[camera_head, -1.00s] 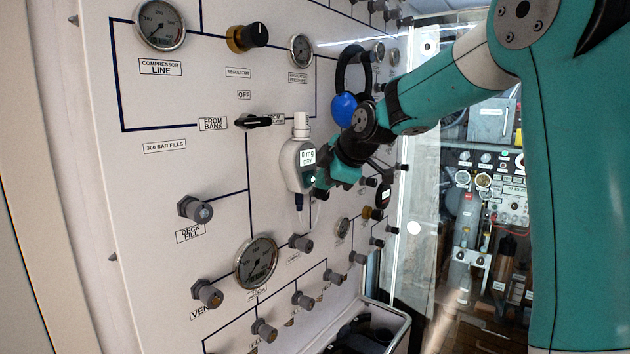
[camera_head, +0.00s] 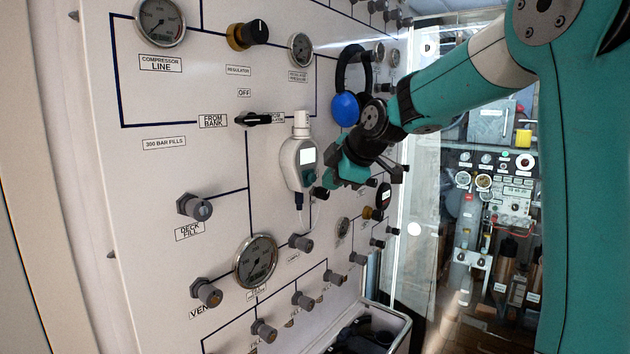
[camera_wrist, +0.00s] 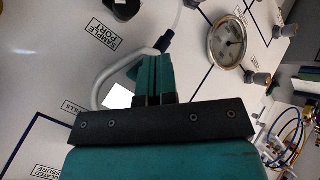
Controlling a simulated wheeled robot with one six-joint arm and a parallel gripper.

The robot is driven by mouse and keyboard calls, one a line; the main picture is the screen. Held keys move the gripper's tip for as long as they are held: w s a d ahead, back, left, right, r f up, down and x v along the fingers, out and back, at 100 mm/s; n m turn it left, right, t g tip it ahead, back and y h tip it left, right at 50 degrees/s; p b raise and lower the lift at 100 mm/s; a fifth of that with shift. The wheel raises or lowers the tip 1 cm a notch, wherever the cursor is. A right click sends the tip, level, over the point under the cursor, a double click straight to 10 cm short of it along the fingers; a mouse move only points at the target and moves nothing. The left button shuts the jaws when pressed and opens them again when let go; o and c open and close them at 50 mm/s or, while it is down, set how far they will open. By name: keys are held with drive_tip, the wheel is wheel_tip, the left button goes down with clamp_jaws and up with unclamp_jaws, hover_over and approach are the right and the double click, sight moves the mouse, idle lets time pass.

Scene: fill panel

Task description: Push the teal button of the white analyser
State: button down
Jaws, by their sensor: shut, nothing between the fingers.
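The white analyser (camera_head: 291,158) hangs upright on the panel, with a white cap on top and a dark fitting with a clear tube below. Its screen (camera_head: 307,156) is plain white with no readable text. My gripper (camera_head: 323,189) is shut and empty, with its tips close to the analyser's lower right side.
The black selector handle (camera_head: 256,120) is just left of the analyser's top. A headset with a blue ear cup (camera_head: 346,108) hangs near my wrist. A large gauge (camera_head: 256,261) and several grey knobs lie below. An open case (camera_head: 398,322) is at the panel's foot.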

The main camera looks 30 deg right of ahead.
drive_tip(key=shift+s+d+b, duration=0.3)
drive_tip(key=shift+s+b, duration=0.05)
drive_tip(key=shift+s, duration=0.55)
drive_tip(key=shift+s+d+b, duration=0.35)
drive_tip(key=shift+s, duration=0.5)
drive_tip(key=shift+s+d+b, duration=0.3)
drive_tip(key=shift+s+b, duration=0.05)
drive_tip(key=shift+s, duration=0.55)
